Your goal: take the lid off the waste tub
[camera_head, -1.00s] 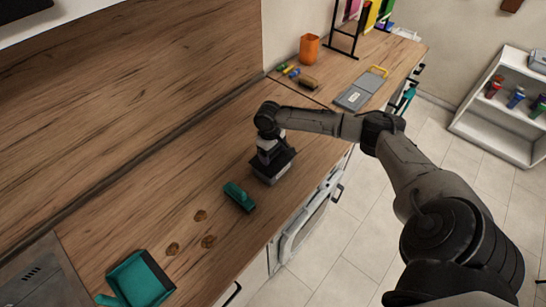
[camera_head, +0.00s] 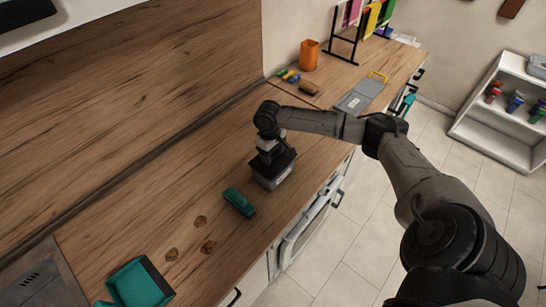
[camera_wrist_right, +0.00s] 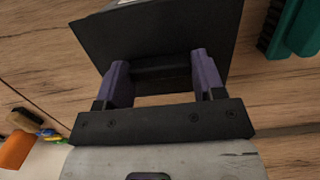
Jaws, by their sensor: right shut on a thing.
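The waste tub (camera_head: 272,183) is a small grey box on the counter, in the middle of the head view. Its dark lid (camera_head: 285,162) sits at the tub's top; whether there is a small gap under it I cannot tell. My right gripper (camera_head: 268,154) points down over the lid. In the right wrist view the lid (camera_wrist_right: 180,30) is a black plate, and the purple fingers of the right gripper (camera_wrist_right: 160,76) are shut on its dark handle bar (camera_wrist_right: 160,68). My left gripper is not in view.
A teal brush (camera_head: 239,202) lies just left of the tub, near several brown spots (camera_head: 201,221). A teal dustpan (camera_head: 140,284) is at lower left. A grey board (camera_head: 357,98), a brown brush (camera_head: 309,88) and an orange cup (camera_head: 310,54) stand farther back. The counter behind the tub is clear.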

